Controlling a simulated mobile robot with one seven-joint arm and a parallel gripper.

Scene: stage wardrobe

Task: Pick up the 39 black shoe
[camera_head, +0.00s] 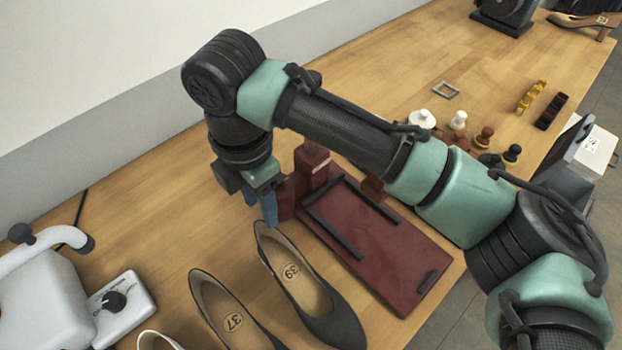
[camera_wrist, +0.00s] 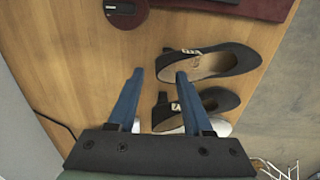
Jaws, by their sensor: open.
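The black shoe marked 39 (camera_head: 333,322) stands on the wooden table, its heel end towards my gripper and its toe towards the front. In the wrist view the same shoe (camera_wrist: 238,60) is the upper one, toe to the right. My gripper (camera_head: 258,212) has blue fingers and points down just behind the heel end. In the wrist view my gripper (camera_wrist: 158,74) is open and empty, and the shoe's heel appears between and beyond the fingertips. How high the fingertips are above the heel is hard to tell.
A dark shoe marked 37 (camera_head: 213,300) stands close on the left, with a pale shoe (camera_head: 158,341) beyond it. A maroon board with black rails (camera_head: 415,253) lies close on the right. A white machine (camera_head: 45,300) stands at the far left. Small knobbed pieces stand farther back.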

